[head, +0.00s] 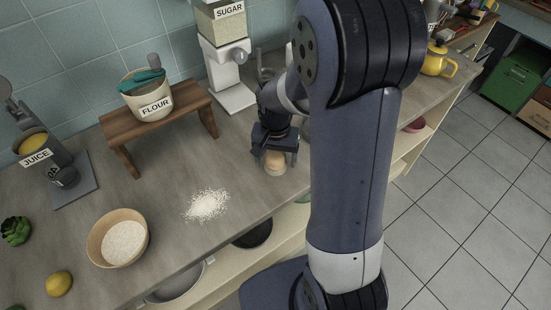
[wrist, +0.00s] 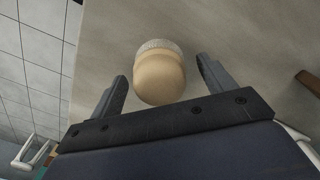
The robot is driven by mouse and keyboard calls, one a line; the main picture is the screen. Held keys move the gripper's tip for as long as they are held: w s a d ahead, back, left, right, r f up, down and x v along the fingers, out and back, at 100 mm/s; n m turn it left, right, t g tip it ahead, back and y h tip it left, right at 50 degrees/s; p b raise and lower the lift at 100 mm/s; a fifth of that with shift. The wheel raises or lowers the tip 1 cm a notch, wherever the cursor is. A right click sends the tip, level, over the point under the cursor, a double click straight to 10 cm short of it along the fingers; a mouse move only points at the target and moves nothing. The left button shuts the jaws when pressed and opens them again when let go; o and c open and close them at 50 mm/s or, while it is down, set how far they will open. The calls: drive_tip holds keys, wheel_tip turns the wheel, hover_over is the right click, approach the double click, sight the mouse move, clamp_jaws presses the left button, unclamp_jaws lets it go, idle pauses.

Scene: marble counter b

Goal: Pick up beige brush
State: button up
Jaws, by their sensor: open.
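The beige brush (head: 275,161) is on the counter near its front edge, below my gripper in the head view. In the wrist view the brush (wrist: 160,75) shows a rounded beige top and a pale bristled band at its far side. My gripper (wrist: 162,82) is open, with one finger on each side of the brush and a visible gap to each. In the head view my gripper (head: 275,150) is over the brush and partly covers it. The lower part of the brush is hard to make out.
White grains (head: 207,204) lie spilled on the counter. A bowl of white grains (head: 122,240) and a lemon (head: 59,284) are at left. A wooden stand (head: 160,126) holds the flour container (head: 150,97). A sugar dispenser (head: 228,70) stands behind my gripper. The counter around the brush is clear.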

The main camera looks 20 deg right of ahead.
sight(276, 154)
drive_tip(key=shift+f, duration=0.7)
drive_tip(key=shift+c, duration=0.4)
drive_tip(key=c, duration=1)
wheel_tip(276, 154, up, 10)
drive_tip(key=shift+r, duration=0.1)
